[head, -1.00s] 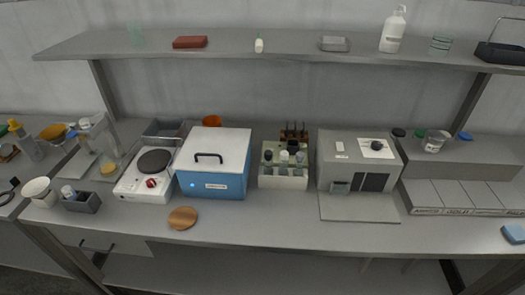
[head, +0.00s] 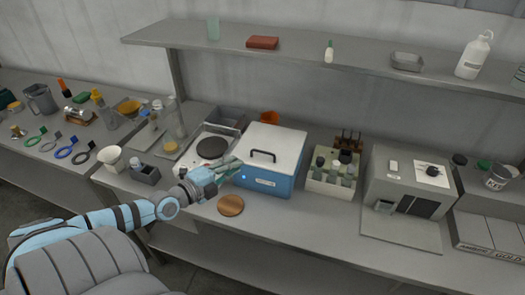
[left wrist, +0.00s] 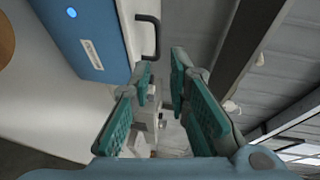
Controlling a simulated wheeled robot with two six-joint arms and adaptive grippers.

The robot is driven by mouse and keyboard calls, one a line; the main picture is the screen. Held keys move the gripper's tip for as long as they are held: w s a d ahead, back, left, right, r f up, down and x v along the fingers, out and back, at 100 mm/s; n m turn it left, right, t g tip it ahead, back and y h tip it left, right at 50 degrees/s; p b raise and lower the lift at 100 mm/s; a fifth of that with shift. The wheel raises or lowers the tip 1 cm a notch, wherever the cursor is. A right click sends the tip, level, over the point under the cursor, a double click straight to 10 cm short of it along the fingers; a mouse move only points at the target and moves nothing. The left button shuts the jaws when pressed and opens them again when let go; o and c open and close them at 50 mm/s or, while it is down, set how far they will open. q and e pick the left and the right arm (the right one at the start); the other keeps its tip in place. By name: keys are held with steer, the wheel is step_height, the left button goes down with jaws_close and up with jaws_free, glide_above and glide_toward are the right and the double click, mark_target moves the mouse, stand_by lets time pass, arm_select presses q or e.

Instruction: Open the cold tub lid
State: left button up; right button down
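The cold tub (head: 268,182) is a blue box with a white lid (head: 273,145), standing on the bench in the middle of the head view. The lid lies flat on it and has a black handle (head: 263,153). In the left wrist view the tub's blue side (left wrist: 88,32) and the handle (left wrist: 149,35) show at the upper left. My left gripper (head: 232,165) is at the left side of the tub, close to it. Its two fingers (left wrist: 160,95) are apart with nothing between them. My right gripper is in neither view.
A hot plate (head: 212,148) stands left of the tub, behind my left gripper. A round wooden disc (head: 231,205) lies in front. A rack of bottles (head: 333,182) and a grey machine (head: 408,190) stand to the right. A shelf (head: 300,55) runs above.

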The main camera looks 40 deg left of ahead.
arm_select(q)
steer(key=b, duration=0.3)
glide_toward(263, 152)
steer(key=w+f, duration=0.1)
steer(key=w, duration=0.6)
steer(key=w+f+b, duration=0.1)
steer(key=w, duration=0.1)
steer(key=shift+w+d+f, duration=0.1)
steer(key=shift+w+d, duration=0.05)
steer(key=shift+w, duration=0.45)
steer(key=shift+d, duration=0.1)
jaws_close()
